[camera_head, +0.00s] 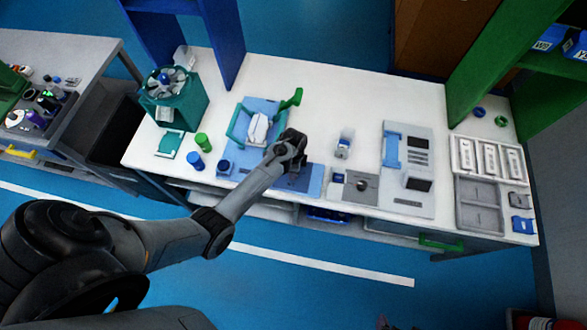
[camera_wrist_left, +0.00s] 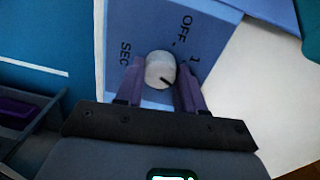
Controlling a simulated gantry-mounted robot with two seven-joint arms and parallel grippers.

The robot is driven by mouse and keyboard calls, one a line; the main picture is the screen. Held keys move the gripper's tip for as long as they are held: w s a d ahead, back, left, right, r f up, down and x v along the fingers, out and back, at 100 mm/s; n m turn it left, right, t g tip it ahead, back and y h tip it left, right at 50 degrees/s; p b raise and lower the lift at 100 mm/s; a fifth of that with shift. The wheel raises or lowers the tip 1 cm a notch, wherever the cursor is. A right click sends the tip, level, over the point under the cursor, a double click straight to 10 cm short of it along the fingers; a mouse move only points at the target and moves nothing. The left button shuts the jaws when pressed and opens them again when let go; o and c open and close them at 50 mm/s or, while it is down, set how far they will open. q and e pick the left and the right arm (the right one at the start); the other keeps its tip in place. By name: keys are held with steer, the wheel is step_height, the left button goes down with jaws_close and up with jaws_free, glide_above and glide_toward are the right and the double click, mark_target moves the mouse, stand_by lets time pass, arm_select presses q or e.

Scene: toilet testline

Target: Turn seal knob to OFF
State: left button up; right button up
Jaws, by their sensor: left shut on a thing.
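The seal knob (camera_wrist_left: 160,68) is a round, light grey dial on a blue panel (camera_wrist_left: 208,20) in the left wrist view. Printed marks OFF, 1 and SEC surround it. A short dark line on the knob points to the lower right of that view, away from the OFF mark at the upper right. My left gripper (camera_wrist_left: 162,82) has its two purple fingers on either side of the knob and is shut on it. In the head view my left gripper (camera_head: 291,150) is over the blue sealing station (camera_head: 262,108), hiding the knob. My right gripper is not in view.
The white table (camera_head: 305,80) also holds a teal fan box (camera_head: 180,105), green (camera_head: 204,141) and blue (camera_head: 195,160) cylinders, a small bottle (camera_head: 344,145), a grey panel (camera_head: 420,145) and grey trays (camera_head: 480,205). A green upright object (camera_head: 292,99) stands behind my gripper.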

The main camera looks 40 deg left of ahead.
arm_select(q)
steer(key=shift+r+n+p, duration=0.15)
steer(key=shift+n+p, duration=0.65)
steer(key=shift+n, duration=0.1)
steer(key=shift+n+p, duration=0.9)
steer(key=shift+n, duration=0.3)
steer(key=n+p, duration=0.1)
steer(key=n, duration=0.1)
steer(key=shift+n, duration=0.4)
steer(key=n+p, duration=0.2)
steer(key=n, duration=0.1)
steer(key=shift+n, duration=0.4)
steer(key=n+p, duration=0.1)
steer(key=n, duration=0.3)
steer(key=shift+s+t, duration=0.1)
steer(key=shift+t, duration=0.2)
steer(key=n, duration=0.5)
steer(key=shift+p, duration=0.3)
